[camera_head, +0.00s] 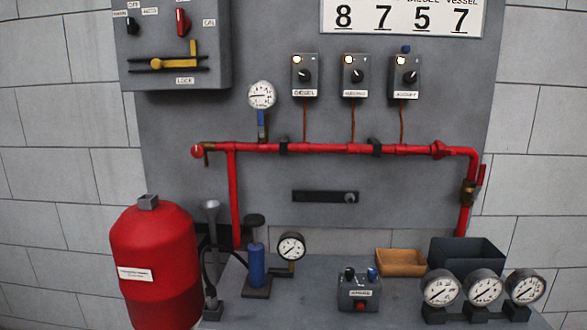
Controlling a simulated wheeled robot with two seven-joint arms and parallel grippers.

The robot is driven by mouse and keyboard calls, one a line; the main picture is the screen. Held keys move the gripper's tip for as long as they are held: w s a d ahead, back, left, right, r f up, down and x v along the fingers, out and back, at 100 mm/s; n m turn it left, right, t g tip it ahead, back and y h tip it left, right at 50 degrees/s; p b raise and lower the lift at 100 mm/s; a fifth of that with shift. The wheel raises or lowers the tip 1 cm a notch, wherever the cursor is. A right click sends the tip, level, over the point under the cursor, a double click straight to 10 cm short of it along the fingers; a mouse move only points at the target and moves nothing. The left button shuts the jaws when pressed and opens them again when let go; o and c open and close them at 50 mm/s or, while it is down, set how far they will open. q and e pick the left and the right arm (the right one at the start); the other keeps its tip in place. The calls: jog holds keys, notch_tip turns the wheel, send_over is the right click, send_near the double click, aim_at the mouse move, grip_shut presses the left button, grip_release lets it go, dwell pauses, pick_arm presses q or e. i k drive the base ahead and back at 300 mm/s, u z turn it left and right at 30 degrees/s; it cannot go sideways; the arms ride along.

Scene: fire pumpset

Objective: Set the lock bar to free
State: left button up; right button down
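The lock bar (172,63) is a yellow horizontal bar on the grey control box at the upper left. It has a round knob near its left end and an upright tab at its right end, and dark rails run along it. A small plate reading "LOCK" (185,81) sits below it. A red switch handle (182,22) stands upright just above the bar, close to the tab. The tab's upper end lies right of and below the red handle; I cannot tell if they touch. Neither of my grippers is in view.
A black selector knob (132,25) is left of the red handle. Three small switch boxes (304,76) and a gauge (261,95) are to the right. Red pipe (330,148) crosses below. A red tank (155,245) stands lower left. The space before the control box is clear.

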aim_at(156, 64)
jog(key=k, duration=0.5)
jog(key=u, duration=1.5)
jog(key=i, duration=1.15)
jog(key=z, duration=0.3)
